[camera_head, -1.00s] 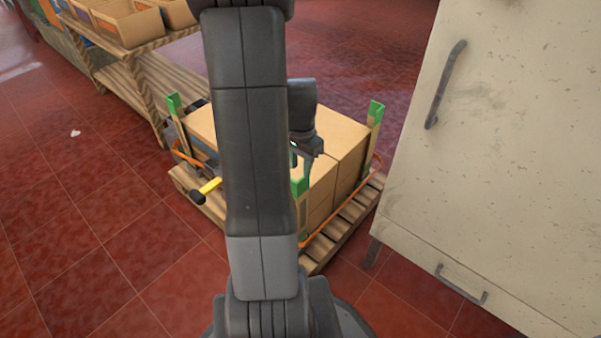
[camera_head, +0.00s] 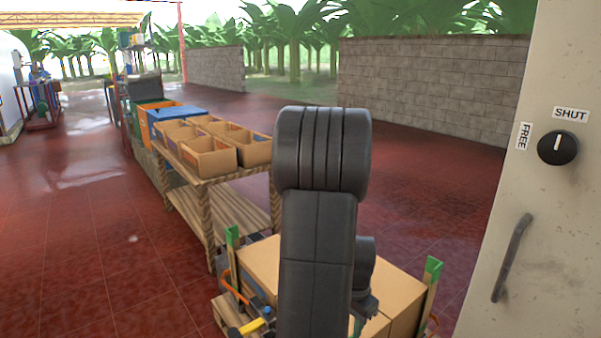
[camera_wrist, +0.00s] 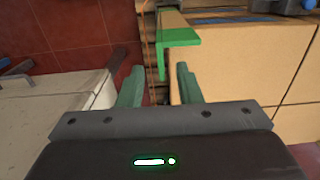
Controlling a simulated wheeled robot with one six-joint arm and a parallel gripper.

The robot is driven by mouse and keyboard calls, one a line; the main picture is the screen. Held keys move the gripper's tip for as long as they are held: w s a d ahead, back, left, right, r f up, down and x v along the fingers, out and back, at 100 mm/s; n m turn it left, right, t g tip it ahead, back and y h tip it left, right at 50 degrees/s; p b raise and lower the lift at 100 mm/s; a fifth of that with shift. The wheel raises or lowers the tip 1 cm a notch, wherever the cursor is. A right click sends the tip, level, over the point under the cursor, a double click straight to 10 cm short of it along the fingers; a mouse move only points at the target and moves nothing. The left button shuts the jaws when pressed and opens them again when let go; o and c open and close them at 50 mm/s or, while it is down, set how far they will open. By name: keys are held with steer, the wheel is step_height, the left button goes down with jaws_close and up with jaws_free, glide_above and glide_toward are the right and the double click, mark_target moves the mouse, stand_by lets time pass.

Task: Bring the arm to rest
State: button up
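My arm (camera_head: 318,235) rises through the middle of the head view and bends over the pallet load. My gripper shows in the wrist view (camera_wrist: 159,85) with its two greenish fingers apart. Nothing is clearly held between them; a green corner piece (camera_wrist: 180,38) on a tan post lies just beyond the fingertips. In the head view my arm hides most of the gripper. The cardboard boxes (camera_head: 398,283) stand under and beside it, with green-topped corner posts (camera_head: 432,270).
A pale cabinet (camera_head: 540,230) stands close at the right, with a handle (camera_head: 512,258) and a black knob (camera_head: 558,147) marked FREE and SHUT. A wooden bench (camera_head: 225,205) holds open cartons at the left. A yellow-handled tool (camera_head: 250,326) lies near the pallet. Red floor is clear at left.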

step_height(320, 180, down, 10)
steer(key=b, duration=0.3)
steer(key=shift+r, duration=0.15)
step_height(320, 180, up, 13)
steer(key=p, duration=1)
steer(key=shift+r, duration=0.15)
stand_by(1.3)
stand_by(0.3)
